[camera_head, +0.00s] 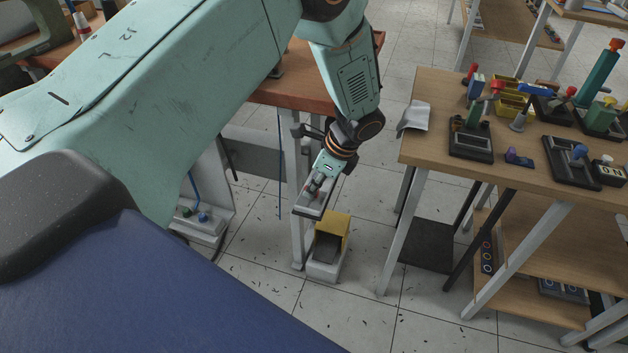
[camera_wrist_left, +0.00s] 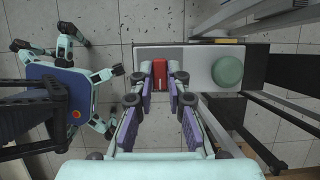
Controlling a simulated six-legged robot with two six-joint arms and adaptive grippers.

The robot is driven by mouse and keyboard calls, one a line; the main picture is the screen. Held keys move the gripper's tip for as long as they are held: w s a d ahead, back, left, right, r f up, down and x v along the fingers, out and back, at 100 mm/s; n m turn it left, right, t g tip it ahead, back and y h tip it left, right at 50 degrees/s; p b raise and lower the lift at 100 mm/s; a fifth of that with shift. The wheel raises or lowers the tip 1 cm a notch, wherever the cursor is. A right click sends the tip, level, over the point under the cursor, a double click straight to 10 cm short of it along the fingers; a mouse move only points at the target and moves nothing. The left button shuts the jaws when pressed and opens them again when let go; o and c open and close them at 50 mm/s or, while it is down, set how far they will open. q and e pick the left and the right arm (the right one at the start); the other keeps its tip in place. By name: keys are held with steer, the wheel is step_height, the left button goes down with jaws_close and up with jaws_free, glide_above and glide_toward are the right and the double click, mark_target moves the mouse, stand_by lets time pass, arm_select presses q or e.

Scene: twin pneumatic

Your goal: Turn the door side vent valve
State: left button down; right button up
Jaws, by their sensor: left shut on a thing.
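A small red valve handle (camera_wrist_left: 159,72) stands at one end of a pale grey panel (camera_wrist_left: 196,55) in the left wrist view. A round green button (camera_wrist_left: 227,71) sits on the same panel, to the right. My left gripper (camera_wrist_left: 160,88) has its two fingers on either side of the red handle and is shut on it. In the head view my left gripper (camera_head: 315,188) reaches down to the panel (camera_head: 312,208) beside the wooden table; its fingers largely cover the handle there.
A yellow and grey pedal box (camera_head: 328,245) stands on the floor below the panel. A wooden bench (camera_head: 430,130) with several levers and switches is at the right. An orange-brown table (camera_head: 290,90) is behind my arm. Tiled floor is open between them.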

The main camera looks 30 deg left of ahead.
stand_by(0.5)
arm_select(q)
steer(key=c, duration=1.3)
jaws_free()
steer(key=v, duration=1.2)
steer(key=shift+d, duration=0.1)
